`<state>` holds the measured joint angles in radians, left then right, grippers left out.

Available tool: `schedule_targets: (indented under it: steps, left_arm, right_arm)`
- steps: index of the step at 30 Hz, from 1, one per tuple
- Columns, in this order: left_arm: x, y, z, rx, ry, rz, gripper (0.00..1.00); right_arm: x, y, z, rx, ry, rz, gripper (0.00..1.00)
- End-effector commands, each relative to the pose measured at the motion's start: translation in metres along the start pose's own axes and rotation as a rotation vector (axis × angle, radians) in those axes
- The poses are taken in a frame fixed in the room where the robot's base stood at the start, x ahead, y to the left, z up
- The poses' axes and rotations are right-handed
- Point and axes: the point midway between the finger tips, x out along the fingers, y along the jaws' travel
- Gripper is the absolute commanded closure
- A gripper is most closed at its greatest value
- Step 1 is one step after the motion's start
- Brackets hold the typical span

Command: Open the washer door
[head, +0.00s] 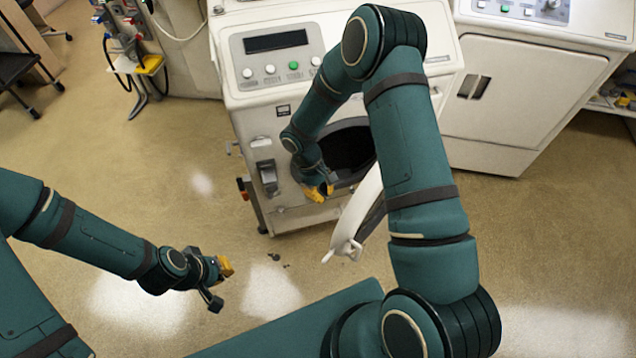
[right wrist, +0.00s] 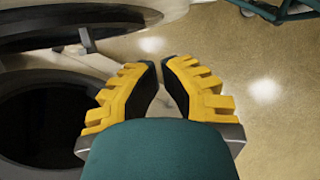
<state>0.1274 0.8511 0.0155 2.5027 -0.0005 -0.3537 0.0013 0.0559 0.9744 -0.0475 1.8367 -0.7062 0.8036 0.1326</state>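The white front-loading washer (head: 285,110) stands in the middle of the head view. Its round door (head: 365,205) stands swung out from the front, seen nearly edge-on, with a pale handle (head: 345,250) at its lower end. The dark drum opening (head: 350,148) is exposed, partly behind my right arm. My right gripper (head: 318,193) is in front of the washer, between the opening and the door edge. In the right wrist view its yellow fingers (right wrist: 160,72) nearly meet with nothing between them; the door (right wrist: 70,15) and opening (right wrist: 40,120) lie left. My left gripper (head: 222,272) hangs empty over the floor.
A second white machine (head: 520,95) stands to the right. A latch-like fitting (head: 267,175) is on the washer front, left of the opening. A small cart with bottles (head: 135,62) stands at the upper left. Small dark bits (head: 275,258) lie on the floor, which is otherwise open.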

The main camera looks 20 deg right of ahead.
Motion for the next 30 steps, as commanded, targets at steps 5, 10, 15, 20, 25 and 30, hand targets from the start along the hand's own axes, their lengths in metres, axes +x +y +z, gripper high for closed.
schedule_targets:
  steps: [5,10,15,20,25,30]
  left_arm:
    - [0.007,-0.003,-0.001,0.000,0.004,0.000,1.00]
    - [0.009,-0.003,-0.001,0.001,0.005,0.000,1.00]
    - [0.010,-0.004,-0.001,0.001,0.005,0.000,1.00]
    - [0.010,-0.004,-0.001,0.001,0.006,0.000,1.00]
    - [0.010,-0.004,-0.001,0.001,0.006,0.000,1.00]
    - [0.009,-0.004,-0.001,0.001,0.005,0.000,1.00]
  right_arm:
    - [0.032,0.000,0.005,0.001,-0.002,-0.001,1.00]
    - [0.038,0.000,0.027,0.000,-0.001,-0.001,1.00]
    - [0.041,0.000,0.036,0.000,0.000,-0.001,1.00]
    - [0.042,0.000,0.038,0.000,0.001,0.000,1.00]
    - [0.042,0.000,0.037,0.000,0.001,-0.001,1.00]
    - [0.042,0.003,0.040,0.001,0.000,-0.001,1.00]
